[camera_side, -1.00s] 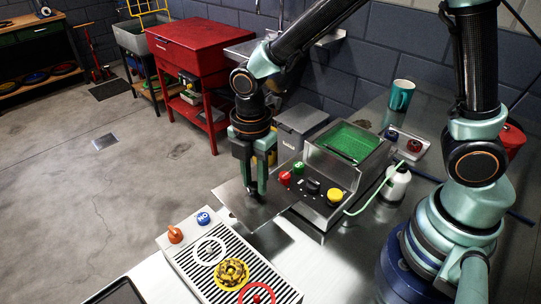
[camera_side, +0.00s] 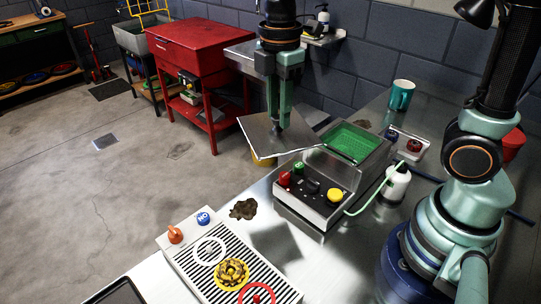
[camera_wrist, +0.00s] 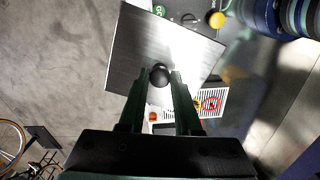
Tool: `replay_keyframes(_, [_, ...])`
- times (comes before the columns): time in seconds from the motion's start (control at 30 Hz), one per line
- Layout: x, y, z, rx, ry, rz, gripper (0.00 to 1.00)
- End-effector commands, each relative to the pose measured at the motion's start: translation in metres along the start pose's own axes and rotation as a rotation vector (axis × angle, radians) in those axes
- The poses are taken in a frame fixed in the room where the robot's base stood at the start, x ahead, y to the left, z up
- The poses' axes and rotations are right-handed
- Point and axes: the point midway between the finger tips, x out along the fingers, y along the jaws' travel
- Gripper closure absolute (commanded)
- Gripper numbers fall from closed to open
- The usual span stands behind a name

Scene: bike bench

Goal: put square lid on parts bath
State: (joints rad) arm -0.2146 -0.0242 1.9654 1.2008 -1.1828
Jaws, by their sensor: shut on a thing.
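The square lid (camera_side: 266,137) is a flat grey metal plate. My gripper (camera_side: 277,118) is shut on its knob and holds it in the air, slightly tilted, left of the parts bath. In the wrist view the lid (camera_wrist: 150,52) spreads beyond the fingers, with its round black knob (camera_wrist: 159,75) between the fingertips (camera_wrist: 160,80). The parts bath (camera_side: 375,171) is a metal box with a green basin (camera_side: 350,141) at its back, uncovered. Its front panel carries red, green, black and yellow knobs. The lid's right edge overlaps the bath's left side in the picture; the gap between them cannot be told.
A striped grate panel (camera_side: 215,262) with rings lies in front. A dark stain (camera_side: 243,209) marks the bench. A white bottle (camera_side: 396,182) with a green hose, a small tray (camera_side: 407,144) and a teal mug (camera_side: 401,95) stand right of the bath. Something yellow (camera_side: 263,161) shows under the lid.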

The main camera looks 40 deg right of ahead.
Motion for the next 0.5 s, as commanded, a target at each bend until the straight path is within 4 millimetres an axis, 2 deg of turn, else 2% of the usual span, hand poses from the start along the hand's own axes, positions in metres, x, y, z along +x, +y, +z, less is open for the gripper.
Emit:
replay_keyframes(0.03, [0.001,0.003,0.021,0.103,0.001,0.001,1.0])
replay_keyframes(0.2, [0.005,0.002,0.079,0.422,0.001,0.002,1.0])
replay_keyframes(0.4, [0.011,-0.011,0.14,0.779,0.001,0.002,1.0])
replay_keyframes(0.5, [0.014,-0.02,0.163,0.923,0.001,0.002,1.0])
